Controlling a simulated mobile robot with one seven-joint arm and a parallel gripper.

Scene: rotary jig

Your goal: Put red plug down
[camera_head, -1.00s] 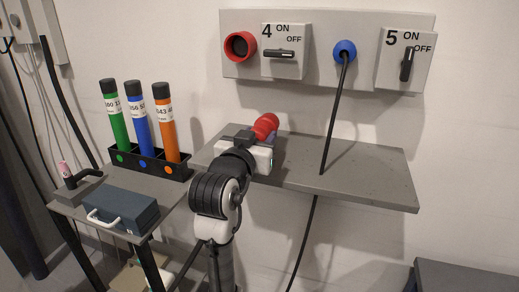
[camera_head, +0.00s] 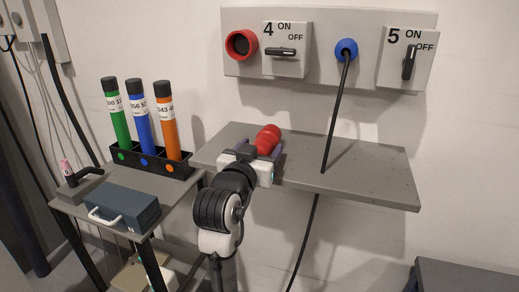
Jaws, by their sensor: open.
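The red plug (camera_head: 267,140) rests on the grey wall shelf (camera_head: 365,178), near its left end. My gripper (camera_head: 262,152) is at the shelf, with its fingers reaching around the near part of the plug. The jaws are open, and the gripper body hides the plug's near end. The red socket (camera_head: 241,44) on the wall panel is empty.
Green, blue and orange tubes stand in a black rack (camera_head: 180,167) at left. A dark toolbox (camera_head: 120,207) sits on the side table. The shelf's right part is clear.

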